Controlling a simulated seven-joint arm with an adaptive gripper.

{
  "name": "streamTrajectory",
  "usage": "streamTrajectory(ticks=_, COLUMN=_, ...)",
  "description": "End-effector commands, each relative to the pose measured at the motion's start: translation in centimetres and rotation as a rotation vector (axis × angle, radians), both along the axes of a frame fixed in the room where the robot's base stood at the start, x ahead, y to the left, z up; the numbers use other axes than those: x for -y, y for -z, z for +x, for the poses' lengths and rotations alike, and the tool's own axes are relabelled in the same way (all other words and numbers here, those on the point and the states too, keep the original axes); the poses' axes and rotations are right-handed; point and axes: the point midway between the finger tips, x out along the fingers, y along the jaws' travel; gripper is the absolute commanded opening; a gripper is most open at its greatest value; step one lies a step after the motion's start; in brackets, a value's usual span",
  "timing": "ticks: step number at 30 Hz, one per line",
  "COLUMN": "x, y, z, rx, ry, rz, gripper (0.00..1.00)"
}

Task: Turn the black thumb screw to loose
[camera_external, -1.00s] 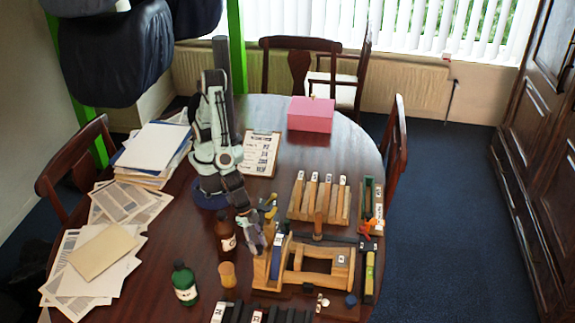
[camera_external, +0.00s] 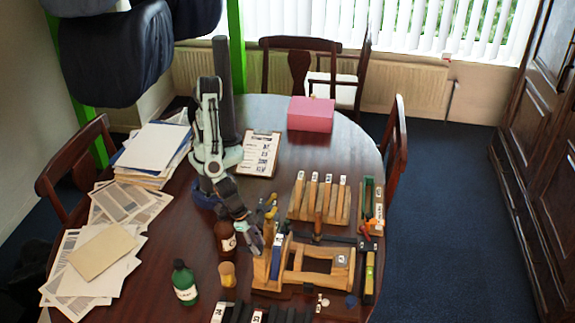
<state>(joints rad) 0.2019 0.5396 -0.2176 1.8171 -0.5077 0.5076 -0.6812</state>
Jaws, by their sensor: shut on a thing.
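A wooden frame (camera_external: 318,281) with a tall left upright (camera_external: 262,271) and a blue piece (camera_external: 277,252) beside that upright sits at the table's front right. My gripper (camera_external: 257,250) points down at the top of the left upright. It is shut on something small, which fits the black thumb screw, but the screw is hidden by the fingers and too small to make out. Whether it has turned cannot be seen.
A brown bottle (camera_external: 225,238), an orange cup (camera_external: 227,274) and a green bottle (camera_external: 185,284) stand left of the frame. Wooden blocks (camera_external: 320,200) stand behind it, dark blocks (camera_external: 262,314) in front. A yellow level (camera_external: 369,273) lies at right.

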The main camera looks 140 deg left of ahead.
Motion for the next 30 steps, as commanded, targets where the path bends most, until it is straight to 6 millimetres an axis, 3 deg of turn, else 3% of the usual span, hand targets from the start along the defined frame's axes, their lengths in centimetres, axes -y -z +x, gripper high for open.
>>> streamTrajectory(ticks=5, x=0.0, y=0.2, z=-0.1, rx=-0.007, ry=0.003, rz=0.0, gripper=0.0)
streamTrajectory(ticks=6, x=0.0, y=0.2, z=-0.1, rx=-0.007, ry=0.003, rz=0.0, gripper=0.34)
streamTrajectory(ticks=8, x=0.0, y=0.2, z=-0.1, rx=-0.007, ry=0.003, rz=0.0, gripper=0.52)
streamTrajectory(ticks=20, x=0.2, y=-0.6, z=-0.2, rx=-0.001, ry=0.002, rz=-0.001, gripper=0.53)
streamTrajectory(ticks=30, x=1.8, y=-7.3, z=-2.4, rx=0.002, ry=0.004, rz=-0.001, gripper=0.53)
